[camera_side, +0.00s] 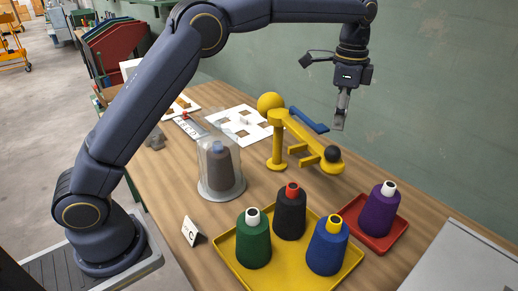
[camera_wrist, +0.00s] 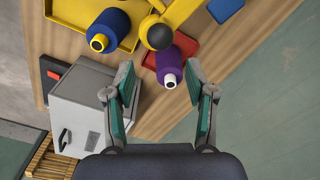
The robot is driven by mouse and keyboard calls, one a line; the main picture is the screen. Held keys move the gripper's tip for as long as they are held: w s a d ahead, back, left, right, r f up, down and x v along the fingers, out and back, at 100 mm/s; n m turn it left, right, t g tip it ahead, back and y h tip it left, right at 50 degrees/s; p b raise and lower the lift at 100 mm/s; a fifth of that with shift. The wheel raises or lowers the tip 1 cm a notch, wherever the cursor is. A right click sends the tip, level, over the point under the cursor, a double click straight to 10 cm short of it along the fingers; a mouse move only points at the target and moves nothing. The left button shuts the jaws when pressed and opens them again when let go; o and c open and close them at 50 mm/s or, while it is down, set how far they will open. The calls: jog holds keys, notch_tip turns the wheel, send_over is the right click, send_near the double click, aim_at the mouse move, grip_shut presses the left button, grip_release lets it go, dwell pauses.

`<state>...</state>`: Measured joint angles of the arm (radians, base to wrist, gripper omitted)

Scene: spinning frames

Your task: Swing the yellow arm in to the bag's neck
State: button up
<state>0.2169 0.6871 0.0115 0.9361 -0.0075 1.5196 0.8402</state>
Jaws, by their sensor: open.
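The yellow arm (camera_side: 308,138) reaches from a yellow post (camera_side: 277,140) toward the front right and ends in a black ball knob (camera_side: 332,154). A large yellow ball sits at its other end. In the wrist view the knob (camera_wrist: 159,37) and part of the yellow arm (camera_wrist: 182,12) show at the top. My gripper (camera_side: 340,122) hangs above and slightly right of the knob, apart from it. In the wrist view my gripper (camera_wrist: 160,78) has its green-padded fingers spread wide, holding nothing. I cannot make out a bag or its neck in either view.
A yellow tray (camera_side: 298,280) holds green, black and blue cones. A purple cone (camera_side: 379,212) stands on a red tray (camera_side: 392,237). A grey box (camera_wrist: 90,105) stands nearby, and a green wall is behind the table.

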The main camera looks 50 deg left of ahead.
aim_at(334, 148)
notch_tip(334, 148, down, 8)
jog(key=shift+f, duration=0.25)
jog(key=shift+c, duration=0.3)
grip_shut()
dwell(0.3)
